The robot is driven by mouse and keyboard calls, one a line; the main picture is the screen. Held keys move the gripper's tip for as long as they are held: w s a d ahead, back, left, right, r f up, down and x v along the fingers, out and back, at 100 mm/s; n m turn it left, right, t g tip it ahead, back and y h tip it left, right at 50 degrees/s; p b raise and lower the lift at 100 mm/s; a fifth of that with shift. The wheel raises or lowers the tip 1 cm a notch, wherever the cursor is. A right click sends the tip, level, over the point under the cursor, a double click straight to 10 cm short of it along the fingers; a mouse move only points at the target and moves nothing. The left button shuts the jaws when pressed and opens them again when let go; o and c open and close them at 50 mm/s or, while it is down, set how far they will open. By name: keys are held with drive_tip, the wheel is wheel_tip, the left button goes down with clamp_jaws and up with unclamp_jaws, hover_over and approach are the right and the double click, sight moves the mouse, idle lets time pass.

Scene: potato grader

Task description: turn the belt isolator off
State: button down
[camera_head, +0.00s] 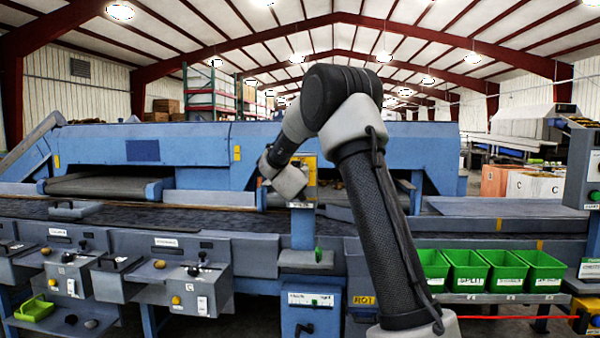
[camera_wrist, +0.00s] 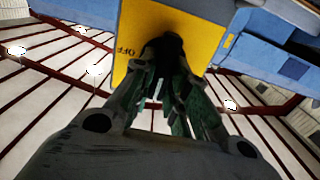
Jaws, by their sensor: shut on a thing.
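The belt isolator is a yellow plate (camera_wrist: 205,28) with a black handle (camera_wrist: 166,47), near the top of the wrist view. An "OFF" label shows upside down at the plate's lower left corner. My gripper (camera_wrist: 165,72) is shut on the black handle, with its fingers on either side of it. The fingers cover much of the handle, so I cannot tell which way it points. In the head view the yellow plate (camera_head: 311,163) shows partly behind my wrist at the grader's middle post, and my fingertips are hidden there.
The long blue grader (camera_head: 380,145) spans the view behind a dark belt (camera_head: 150,208). Control boxes (camera_head: 195,275) with knobs stand at the front left. Several green bins (camera_head: 505,272) sit on a shelf at right. A blue cabinet (camera_head: 312,312) stands below the post.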

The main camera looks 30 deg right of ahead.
drive_tip(key=shift+m, duration=0.3)
drive_tip(key=shift+s+d+f+m, duration=0.1)
drive_tip(key=shift+d+f+m, duration=0.1)
drive_tip(key=shift+m, duration=2.7)
drive_tip(key=shift+s+d+f+m, duration=0.1)
drive_tip(key=shift+d+f+m, duration=0.05)
drive_tip(key=shift+m, duration=2.75)
drive_tip(key=shift+s+d+f+m, duration=0.1)
drive_tip(key=shift+d+f+m, duration=0.1)
drive_tip(key=shift+m, duration=2.7)
drive_tip(key=c, duration=1.4)
unclamp_jaws()
drive_tip(key=shift+a, duration=0.1)
